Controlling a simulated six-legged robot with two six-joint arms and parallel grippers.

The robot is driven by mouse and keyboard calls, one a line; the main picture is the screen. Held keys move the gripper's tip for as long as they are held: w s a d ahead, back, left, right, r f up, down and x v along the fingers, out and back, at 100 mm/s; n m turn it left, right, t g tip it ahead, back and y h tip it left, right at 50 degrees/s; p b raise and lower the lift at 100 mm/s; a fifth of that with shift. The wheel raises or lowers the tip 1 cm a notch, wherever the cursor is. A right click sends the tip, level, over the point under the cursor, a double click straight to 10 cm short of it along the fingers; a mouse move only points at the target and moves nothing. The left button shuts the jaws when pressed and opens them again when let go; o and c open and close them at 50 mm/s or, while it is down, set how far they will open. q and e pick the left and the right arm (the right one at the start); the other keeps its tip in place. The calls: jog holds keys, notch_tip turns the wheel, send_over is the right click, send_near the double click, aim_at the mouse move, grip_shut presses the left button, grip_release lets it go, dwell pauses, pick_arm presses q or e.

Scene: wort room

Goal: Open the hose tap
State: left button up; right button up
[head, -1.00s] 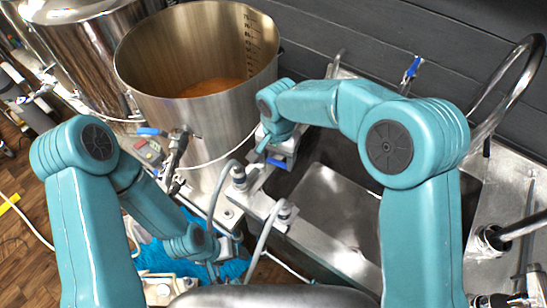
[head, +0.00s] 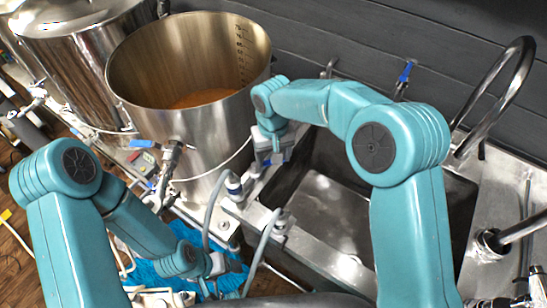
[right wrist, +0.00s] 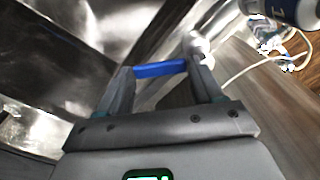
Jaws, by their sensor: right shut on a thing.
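My right gripper (head: 270,157) is at the left end of the sink, beside the open steel kettle. In the right wrist view its two fingers (right wrist: 160,85) are closed on a blue lever handle (right wrist: 160,69), which spans the gap between them. A pale metal fitting (right wrist: 197,45) shows just beyond the fingers; I cannot tell whether it is the tap body. In the head view the gripper hides most of the handle. My left gripper (head: 226,266) is low at the left, near the blue cloth; its fingers are too small to tell open from shut.
The open kettle (head: 190,60) holds an orange-brown mash. The steel sink (head: 335,205) is empty. A blue-handled wall tap (head: 404,75) and a curved spout (head: 515,90) stand behind it. Grey hoses (head: 262,250) rise in front. A blue cloth (head: 175,270) lies below.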

jog(key=n, duration=0.1)
jog(key=w+n, duration=0.1)
jog(key=n, duration=0.1)
jog(key=w+a+n, duration=0.1)
jog(key=shift+r+p, duration=0.3)
jog(key=shift+p, duration=0.05)
jog(key=shift+w+a+n+p, duration=0.15)
jog(key=shift+w+a+n, duration=0.15)
jog(key=shift+n, duration=0.7)
jog(key=shift+w+a+n+p, duration=0.15)
jog(key=shift+w+n, duration=0.2)
jog(key=shift+n, duration=0.65)
jog(key=o, duration=1.5)
jog(key=shift+s, duration=0.15)
jog(key=shift+f, duration=0.1)
notch_tip(320, 180, up, 16)
jog(key=shift+r, duration=0.2)
jog(key=shift+s, duration=0.1)
